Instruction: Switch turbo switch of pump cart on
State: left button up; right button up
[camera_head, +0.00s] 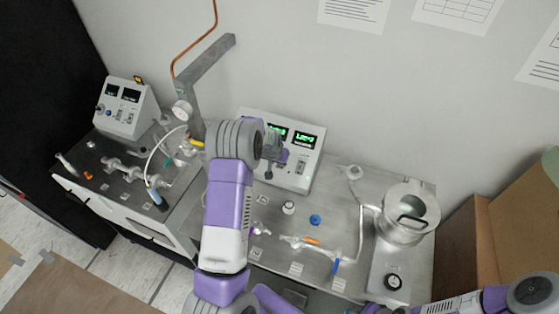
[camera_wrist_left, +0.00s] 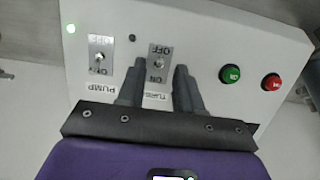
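The control box (camera_head: 309,171) with lit green displays stands at the back of the middle bench. My left gripper (camera_head: 277,157) is in front of it, its arm hiding the box's left part. In the left wrist view the panel appears upside down. The turbo switch (camera_wrist_left: 159,62), a small toggle on a plate marked OFF and ON, lies between the fingertips of my left gripper (camera_wrist_left: 160,66). The fingers are apart with a gap around the toggle; contact is not visible. Its lever position is unclear. The TURBO label is partly hidden by a finger. My right gripper is out of view.
The pump switch (camera_wrist_left: 99,57) is left of the turbo switch in the wrist view; a green button (camera_wrist_left: 230,74) and red button (camera_wrist_left: 271,82) are right. Glassware (camera_head: 313,243) and a metal vessel (camera_head: 407,215) occupy the bench. Another cart with a control box (camera_head: 125,107) stands left.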

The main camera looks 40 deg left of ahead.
pick_arm(q)
jog(key=shift+w+f, duration=0.25)
jog(key=shift+f, duration=0.6)
jog(key=shift+w, duration=0.15)
grip_shut()
